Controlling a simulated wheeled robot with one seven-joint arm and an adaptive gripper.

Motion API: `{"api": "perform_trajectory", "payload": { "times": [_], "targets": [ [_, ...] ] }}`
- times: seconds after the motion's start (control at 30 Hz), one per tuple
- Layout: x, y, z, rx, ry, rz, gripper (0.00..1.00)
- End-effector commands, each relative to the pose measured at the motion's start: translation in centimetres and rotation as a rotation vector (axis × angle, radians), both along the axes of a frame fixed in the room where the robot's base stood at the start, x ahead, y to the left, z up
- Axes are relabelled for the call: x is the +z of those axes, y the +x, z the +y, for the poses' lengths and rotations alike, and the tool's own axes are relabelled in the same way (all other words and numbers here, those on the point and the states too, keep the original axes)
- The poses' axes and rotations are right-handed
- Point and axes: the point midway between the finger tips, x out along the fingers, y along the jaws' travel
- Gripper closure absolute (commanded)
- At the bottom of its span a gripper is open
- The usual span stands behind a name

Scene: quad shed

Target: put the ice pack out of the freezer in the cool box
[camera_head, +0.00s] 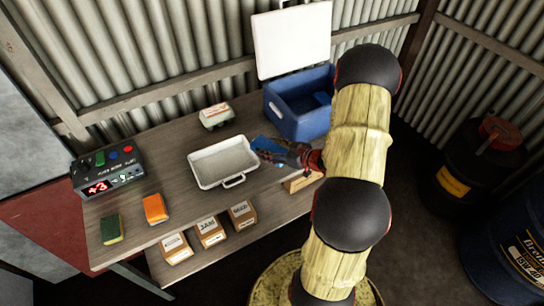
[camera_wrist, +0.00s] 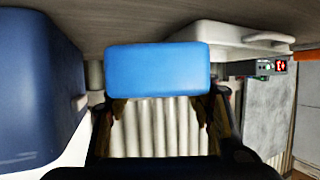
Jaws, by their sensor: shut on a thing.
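The ice pack (camera_head: 266,146) is a flat blue block, and it fills the middle of the wrist view (camera_wrist: 158,70). My gripper (camera_head: 284,152) is shut on it and holds it between the cool box and the white tray, close to the tabletop. The blue cool box (camera_head: 297,122) stands at the back right of the table. Its white lid (camera_head: 293,40) is raised upright, so the top is open. A brighter blue patch shows inside it; I cannot tell what it is. The box's side shows at the left of the wrist view (camera_wrist: 38,85).
An empty white tray (camera_head: 222,163) lies left of my gripper. A small carton (camera_head: 216,115), a timer box with red digits (camera_head: 107,171), an orange block (camera_head: 155,208) and a green sponge (camera_head: 112,229) are farther left. Labelled boxes (camera_head: 210,231) sit on the lower shelf.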

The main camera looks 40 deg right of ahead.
Motion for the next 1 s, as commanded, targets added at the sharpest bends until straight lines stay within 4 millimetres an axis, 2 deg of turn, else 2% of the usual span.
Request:
{"api": "perform_trajectory", "payload": {
  "times": [0.27,0.33,0.5,0.9,0.93,1.0],
  "targets": [
    [-1.4,0.2,-1.2,0.000,-0.001,-0.001,0.87],
    [-2.1,0.3,-1.7,0.000,0.000,-0.001,0.87],
    [-4.8,0.2,-1.6,0.001,0.000,0.000,0.87],
    [-5.1,0.2,-1.6,0.000,-0.001,-0.001,0.87],
    [-5.2,0.2,-1.5,0.001,0.000,0.000,0.47],
    [-5.1,0.2,-1.5,0.001,0.000,0.000,0.43]
  ]
}}
